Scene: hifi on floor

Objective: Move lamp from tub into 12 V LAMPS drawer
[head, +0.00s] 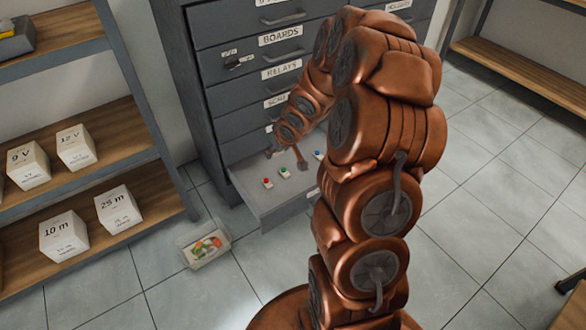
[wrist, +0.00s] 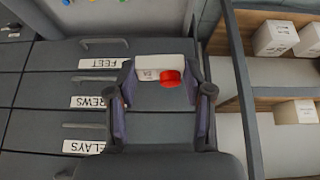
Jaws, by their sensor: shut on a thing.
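My gripper (wrist: 165,88) is shut on a lamp (wrist: 150,73) with a white base, a small unreadable label and a red dome. One finger is on each side of the base. In the head view my gripper (head: 285,151) is above the open drawer (head: 262,202), close to the cabinet front; the held lamp is hard to make out there. A red lamp (head: 268,183), a green lamp (head: 284,172) and a blue lamp (head: 318,155) stand apart in that drawer. Its front label is unreadable. The clear tub (head: 190,258) on the floor holds several coloured items.
The grey cabinet (head: 215,105) has shut drawers above, labelled BOARDS, RELAYS and others. A wooden shelf unit (head: 110,135) with white boxes stands left. My arm hides the drawer's right part. Tiled floor (head: 480,240) is clear at right.

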